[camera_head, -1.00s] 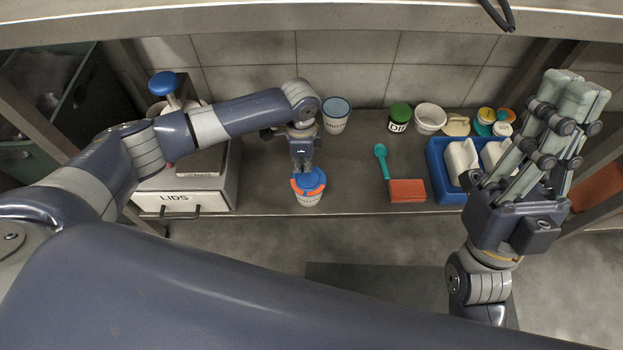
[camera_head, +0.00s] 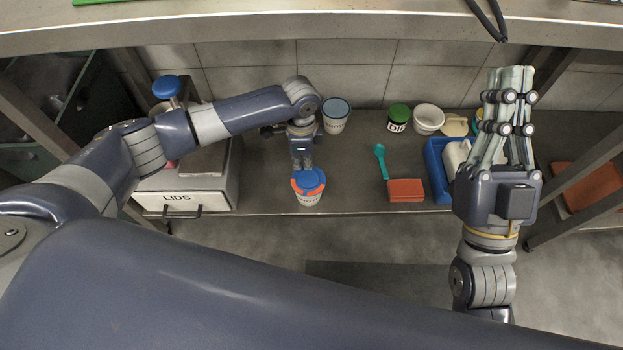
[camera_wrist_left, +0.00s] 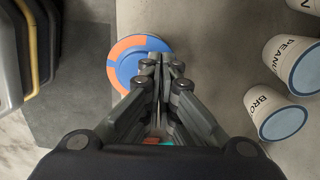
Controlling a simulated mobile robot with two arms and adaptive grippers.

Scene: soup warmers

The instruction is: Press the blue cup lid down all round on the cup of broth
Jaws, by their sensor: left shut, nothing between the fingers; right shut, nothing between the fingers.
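A cup (camera_head: 309,199) with a blue lid (camera_head: 310,180) stands near the front edge of the shelf in the head view. The lid has orange patches on its rim and also shows in the left wrist view (camera_wrist_left: 126,69). The writing on this cup is too small to read. My left gripper (camera_head: 303,168) is shut and empty, its fingertips (camera_wrist_left: 158,64) at the lid's far side. I cannot tell whether they touch it. The fingers hide part of the lid in the wrist view. My right gripper (camera_head: 510,75) is shut and empty, raised at the right, pointing up in the picture.
A white cup (camera_head: 336,117) stands behind. A LIDS box (camera_head: 180,199) is left; a teal spoon (camera_head: 382,160), orange block (camera_head: 406,190) and blue tray (camera_head: 434,170) are right.

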